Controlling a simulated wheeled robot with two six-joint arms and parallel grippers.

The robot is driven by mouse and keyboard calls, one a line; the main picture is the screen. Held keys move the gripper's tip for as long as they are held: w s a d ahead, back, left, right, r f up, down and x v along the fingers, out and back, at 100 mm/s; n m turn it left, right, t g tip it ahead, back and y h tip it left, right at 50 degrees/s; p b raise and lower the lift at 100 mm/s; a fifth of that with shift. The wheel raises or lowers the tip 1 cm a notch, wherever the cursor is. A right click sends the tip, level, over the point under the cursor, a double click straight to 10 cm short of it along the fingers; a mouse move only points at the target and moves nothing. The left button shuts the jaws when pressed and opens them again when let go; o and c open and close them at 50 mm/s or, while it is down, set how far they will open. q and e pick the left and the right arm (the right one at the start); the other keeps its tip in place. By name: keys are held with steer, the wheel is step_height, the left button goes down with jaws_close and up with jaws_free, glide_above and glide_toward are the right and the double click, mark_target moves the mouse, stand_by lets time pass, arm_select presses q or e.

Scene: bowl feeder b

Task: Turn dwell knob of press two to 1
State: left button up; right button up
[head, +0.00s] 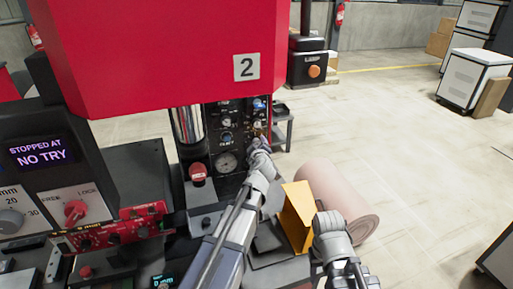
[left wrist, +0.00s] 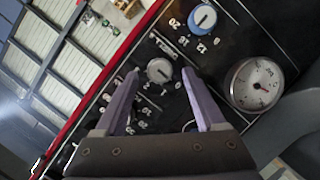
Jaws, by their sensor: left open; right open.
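The press marked 2 (head: 246,67) has a red head and a dark control panel (head: 240,150) below it. In the left wrist view a small grey knob (left wrist: 159,70) with a printed scale sits between the fingertips of my left gripper (left wrist: 164,82). The fingers are open on either side of it; I cannot tell whether they touch it. Its label and exact setting are too small to read. In the head view my left gripper (head: 260,141) is at the panel's right side and hides part of it. My right gripper (head: 328,222) is open and empty near an orange-yellow block.
A blue knob (left wrist: 203,19) and a round gauge (left wrist: 257,83) are close to the grey knob. A red button (head: 198,172) stands left of the panel.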

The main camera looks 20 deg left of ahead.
arm_select(q)
steer(key=shift+w+a+f, duration=0.2)
steer(key=shift+w, duration=0.35)
jaws_close()
